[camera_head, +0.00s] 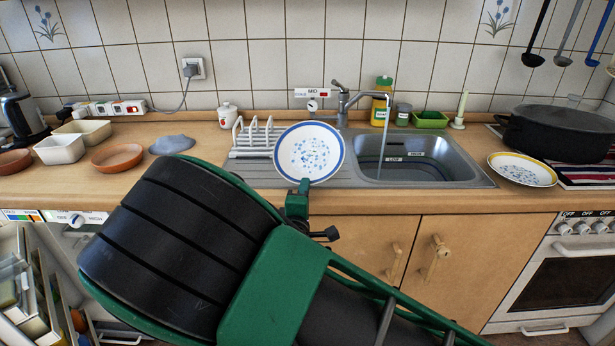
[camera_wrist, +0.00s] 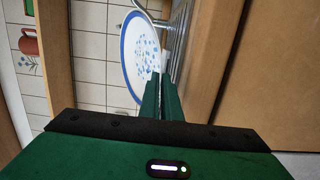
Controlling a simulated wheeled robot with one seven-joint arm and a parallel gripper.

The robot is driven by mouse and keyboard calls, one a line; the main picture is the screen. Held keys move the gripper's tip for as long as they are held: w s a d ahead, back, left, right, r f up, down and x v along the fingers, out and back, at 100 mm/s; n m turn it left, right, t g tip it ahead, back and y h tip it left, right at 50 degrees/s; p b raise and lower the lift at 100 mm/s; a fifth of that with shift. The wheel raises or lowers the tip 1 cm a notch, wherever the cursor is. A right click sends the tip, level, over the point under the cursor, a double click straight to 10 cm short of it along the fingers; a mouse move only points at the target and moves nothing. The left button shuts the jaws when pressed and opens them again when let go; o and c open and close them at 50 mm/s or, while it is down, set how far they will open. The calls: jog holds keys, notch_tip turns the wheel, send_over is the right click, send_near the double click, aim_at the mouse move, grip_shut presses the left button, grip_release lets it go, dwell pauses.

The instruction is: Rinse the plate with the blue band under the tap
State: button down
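The plate with the blue band (camera_head: 309,152) is white with blue speckles. It stands tilted up over the drainer, left of the sink (camera_head: 462,168). My gripper (camera_head: 304,187) is shut on its lower rim. In the wrist view the plate (camera_wrist: 138,58) rises from between the fingertips (camera_wrist: 162,80). The tap (camera_head: 343,98) stands behind the sink, and a thin stream of water (camera_head: 382,135) falls from its spout into the basin. The plate is left of this stream, apart from it. A plate with a yellow band (camera_head: 522,169) lies on the counter right of the sink.
A dish rack (camera_head: 258,138) stands behind and left of the plate. A black pot (camera_head: 560,132) sits at right. Bowls (camera_head: 118,157) stand at left. Bottles (camera_head: 380,103) and a green tray (camera_head: 430,119) stand behind the sink. The basin is open around the stream.

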jog(key=shift+r, duration=0.2)
jog(key=shift+r, duration=1.65)
dwell(0.5)
